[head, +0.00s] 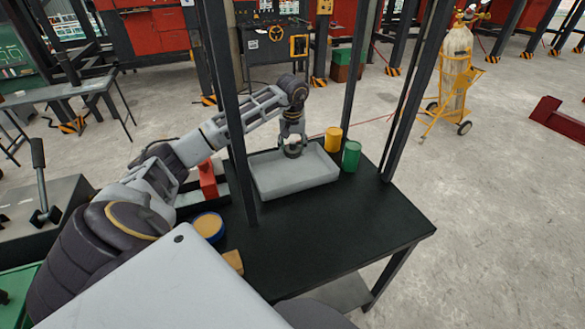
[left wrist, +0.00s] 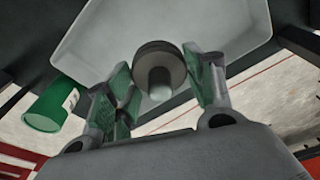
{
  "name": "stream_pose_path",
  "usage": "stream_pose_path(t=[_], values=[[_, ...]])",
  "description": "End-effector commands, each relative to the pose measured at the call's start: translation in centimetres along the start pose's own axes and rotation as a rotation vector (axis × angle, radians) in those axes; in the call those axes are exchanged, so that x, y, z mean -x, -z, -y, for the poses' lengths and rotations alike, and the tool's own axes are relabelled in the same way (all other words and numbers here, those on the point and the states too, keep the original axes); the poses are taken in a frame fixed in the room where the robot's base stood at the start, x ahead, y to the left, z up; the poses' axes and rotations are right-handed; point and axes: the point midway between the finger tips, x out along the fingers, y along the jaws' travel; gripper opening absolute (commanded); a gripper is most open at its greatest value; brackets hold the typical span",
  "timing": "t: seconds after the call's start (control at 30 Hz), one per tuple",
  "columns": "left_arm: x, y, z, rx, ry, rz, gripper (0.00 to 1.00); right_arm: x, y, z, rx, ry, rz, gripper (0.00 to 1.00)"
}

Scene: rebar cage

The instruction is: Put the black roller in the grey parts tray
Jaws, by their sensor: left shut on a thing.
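The black roller (head: 293,152) is between the fingers of my left gripper (head: 292,139), over the grey parts tray (head: 268,186). In the left wrist view the roller (left wrist: 160,62) shows as a dark round disc with a lighter stub, between the green pads of the left gripper (left wrist: 158,84), which is shut on it. The tray (left wrist: 100,38) fills the background behind it. I cannot tell exactly how high the roller is above the tray floor. The visible tray floor is otherwise empty. My right gripper is not in view.
A green can (head: 351,156) and a yellow can (head: 332,139) stand right of the tray. Dark posts (head: 237,110) rise around the black table (head: 340,230). A red part (head: 208,180), a blue-and-yellow round thing (head: 208,227) and a tan block (head: 233,262) are at the left. The table's front right is clear.

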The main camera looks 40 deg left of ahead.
Motion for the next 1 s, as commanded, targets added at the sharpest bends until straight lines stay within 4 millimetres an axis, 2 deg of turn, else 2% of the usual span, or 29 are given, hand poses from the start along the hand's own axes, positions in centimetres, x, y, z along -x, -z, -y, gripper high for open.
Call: stream_pose_path(t=[0.4, 0.67, 1.0], values=[[-4.5, -0.7, 0.0, 0.0, 0.0, 0.001, 0.1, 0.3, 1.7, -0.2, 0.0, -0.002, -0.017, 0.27], [-5.0, -0.7, 0.0, 0.0, -0.001, -0.001, 0.1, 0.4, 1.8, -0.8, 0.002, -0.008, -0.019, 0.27], [-5.8, -0.9, 0.0, 0.0, 0.001, 0.001, 0.1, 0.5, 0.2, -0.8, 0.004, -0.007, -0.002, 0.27]])
